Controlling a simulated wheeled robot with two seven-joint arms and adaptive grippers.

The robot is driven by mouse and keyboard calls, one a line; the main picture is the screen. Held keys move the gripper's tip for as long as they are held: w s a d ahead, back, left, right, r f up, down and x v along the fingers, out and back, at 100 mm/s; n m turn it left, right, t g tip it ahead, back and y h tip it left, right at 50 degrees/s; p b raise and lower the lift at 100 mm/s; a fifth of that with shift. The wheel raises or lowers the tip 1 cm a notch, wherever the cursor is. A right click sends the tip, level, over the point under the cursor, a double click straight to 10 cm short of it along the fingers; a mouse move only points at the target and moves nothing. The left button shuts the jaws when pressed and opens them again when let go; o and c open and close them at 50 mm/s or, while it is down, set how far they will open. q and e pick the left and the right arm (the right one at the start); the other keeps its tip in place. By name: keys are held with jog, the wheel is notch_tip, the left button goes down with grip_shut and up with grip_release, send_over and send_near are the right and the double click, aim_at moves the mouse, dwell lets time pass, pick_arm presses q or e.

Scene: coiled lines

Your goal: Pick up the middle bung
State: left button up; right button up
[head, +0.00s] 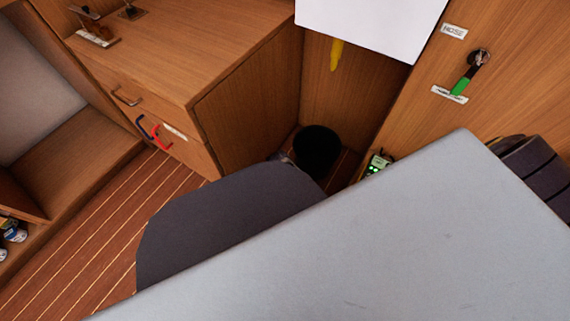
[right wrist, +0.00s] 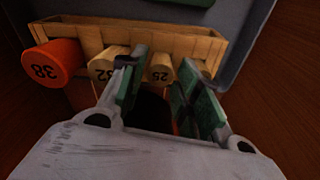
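In the right wrist view a wooden rack (right wrist: 140,38) holds a row of bungs. At the left is an orange bung marked 38 (right wrist: 52,62). Beside it is a pale wooden bung marked 32 (right wrist: 105,64), partly covered by the left finger. A smaller pale bung marked 25 (right wrist: 161,69) shows between the fingers. The right finger hides what lies behind it. My right gripper (right wrist: 163,84) is open, its green-padded fingers apart; I cannot tell whether they touch a bung. No bung or gripper shows in the head view.
A large pale grey surface (head: 400,230) fills the lower right of the head view. A dark cushion (head: 220,220) is beside it. A wooden cabinet (head: 255,115) and a black bin (head: 317,148) stand behind. Striped floor (head: 95,235) is bare at left.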

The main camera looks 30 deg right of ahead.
dwell(0.4)
pick_arm(q)
jog(key=shift+r, duration=0.15)
pick_arm(e)
jog(key=c, duration=0.5)
pick_arm(q)
jog(key=shift+a, duration=0.1)
pick_arm(e)
jog(key=shift+r, duration=0.25)
